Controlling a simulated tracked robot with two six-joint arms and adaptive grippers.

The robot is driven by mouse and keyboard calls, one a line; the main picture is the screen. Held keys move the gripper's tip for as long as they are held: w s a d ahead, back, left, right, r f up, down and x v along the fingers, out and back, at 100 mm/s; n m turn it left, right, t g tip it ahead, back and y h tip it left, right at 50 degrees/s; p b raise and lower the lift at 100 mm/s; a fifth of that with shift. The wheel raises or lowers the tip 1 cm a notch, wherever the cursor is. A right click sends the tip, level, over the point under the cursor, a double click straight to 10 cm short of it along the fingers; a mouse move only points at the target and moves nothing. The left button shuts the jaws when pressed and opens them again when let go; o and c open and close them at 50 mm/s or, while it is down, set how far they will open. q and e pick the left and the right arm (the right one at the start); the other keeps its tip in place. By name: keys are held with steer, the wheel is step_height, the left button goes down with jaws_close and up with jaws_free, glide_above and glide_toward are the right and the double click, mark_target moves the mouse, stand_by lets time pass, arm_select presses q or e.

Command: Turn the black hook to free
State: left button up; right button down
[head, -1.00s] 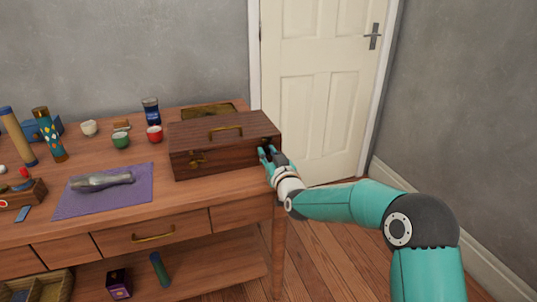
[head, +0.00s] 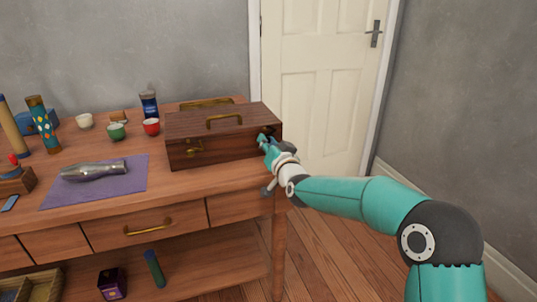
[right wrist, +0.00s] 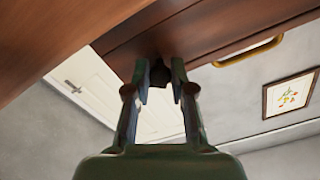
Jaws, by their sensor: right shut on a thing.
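A dark brown wooden box (head: 222,121) with a brass top handle stands on the table, its lid down. My right gripper (head: 264,141) is at the right end of the box front, shut on the black hook. It also shows in the right wrist view (right wrist: 160,92). My left gripper is out of view.
A purple cloth (head: 60,194) with a metallic object (head: 95,171) lies left of the box. Cups, including a red one (head: 151,127), and a blue jar (head: 149,104) stand behind. A white door (head: 320,85) and bare floor are to the right.

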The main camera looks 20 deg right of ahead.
steer(key=m+b, duration=0.5)
steer(key=shift+f, duration=0.25)
steer(key=shift+d+r+m+b, duration=0.1)
steer(key=shift+r+m+b, duration=0.05)
steer(key=shift+m+b, duration=1.2)
steer(key=c, duration=1)
jaws_free()
steer(key=s, duration=1.2)
steer(key=shift+d, duration=0.15)
